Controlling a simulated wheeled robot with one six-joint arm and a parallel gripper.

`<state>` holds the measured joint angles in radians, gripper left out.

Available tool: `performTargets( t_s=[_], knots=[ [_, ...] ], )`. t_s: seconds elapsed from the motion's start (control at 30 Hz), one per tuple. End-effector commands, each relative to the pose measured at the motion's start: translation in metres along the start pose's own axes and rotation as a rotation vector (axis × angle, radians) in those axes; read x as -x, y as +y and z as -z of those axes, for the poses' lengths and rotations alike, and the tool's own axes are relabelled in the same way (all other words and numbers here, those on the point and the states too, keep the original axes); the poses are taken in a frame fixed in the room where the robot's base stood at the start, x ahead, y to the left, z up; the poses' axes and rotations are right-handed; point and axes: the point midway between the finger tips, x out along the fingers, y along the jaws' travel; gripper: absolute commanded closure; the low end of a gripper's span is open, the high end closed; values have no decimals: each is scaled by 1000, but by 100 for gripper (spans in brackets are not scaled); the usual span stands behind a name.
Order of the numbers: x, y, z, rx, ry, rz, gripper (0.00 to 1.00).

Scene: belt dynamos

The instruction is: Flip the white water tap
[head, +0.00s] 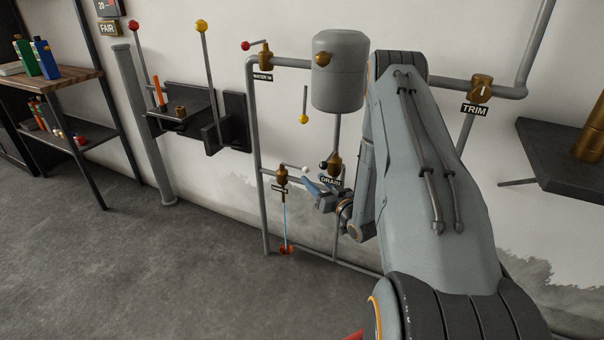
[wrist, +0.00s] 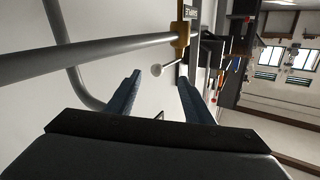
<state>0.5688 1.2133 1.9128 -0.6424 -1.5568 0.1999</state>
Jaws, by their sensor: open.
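The white water tap is a brass valve (head: 281,175) low on the wall pipes, with a lever ending in a white ball knob (head: 305,169). The lever points right, roughly level, in the head view. A thin blue stream runs down from the valve to a small orange thing (head: 286,249) at the floor. My gripper (head: 311,187) is open and empty, just below and right of the knob in the head view. In the wrist view the white knob (wrist: 156,70) shows between the blue fingers (wrist: 158,84), towards the left one. Whether a finger touches it, I cannot tell.
A brass drain valve (head: 334,163) with a dark knob sits close above my gripper. A grey tank (head: 340,72), a red-knobbed valve (head: 264,56) and a yellow-knobbed lever (head: 304,105) are higher up. A dark shelf (head: 565,160) juts out at right. The floor at left is clear.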

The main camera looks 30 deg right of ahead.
Motion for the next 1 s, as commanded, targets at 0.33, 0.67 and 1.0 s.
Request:
performTargets(
  t_s=[0.33, 0.67, 1.0],
  knots=[
    [-48, -1, 0, -2, 4, 3, 52],
    [-75, 0, 0, -3, 2, 1, 52],
    [-76, 0, 0, -3, 1, 0, 69]
  ],
)
